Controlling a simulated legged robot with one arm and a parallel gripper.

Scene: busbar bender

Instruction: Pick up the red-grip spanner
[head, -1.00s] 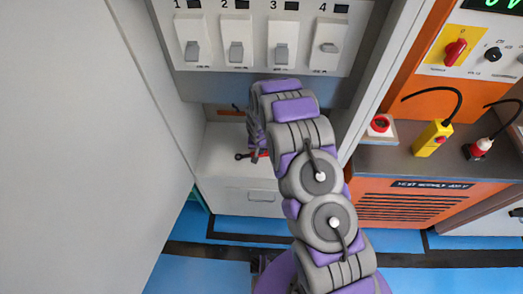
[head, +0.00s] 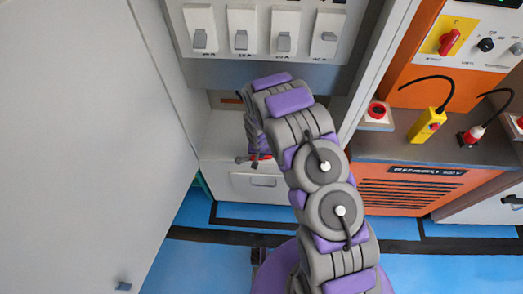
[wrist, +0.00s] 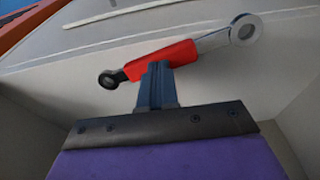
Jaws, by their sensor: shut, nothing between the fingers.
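The red-grip spanner (wrist: 160,60) shows in the wrist view, slanting up to the right. It has a dark ring end at left, a red middle and a silver ring end at upper right. My gripper (wrist: 157,72) is shut, with its blue-grey fingers together and empty. The fingertips overlap the lower edge of the red grip in the picture; I cannot tell whether they touch it. In the head view, the spanner (head: 241,160) lies on a pale surface below the breaker panel, largely hidden by my arm. The fingertips cannot be made out there.
A panel with several switches (head: 285,43) hangs above my arm. A grey wall or door (head: 75,150) stands at left. At right is an orange unit (head: 410,190) with a grey top carrying a yellow pendant (head: 427,125) and a red button (head: 377,111). Blue floor lies below.

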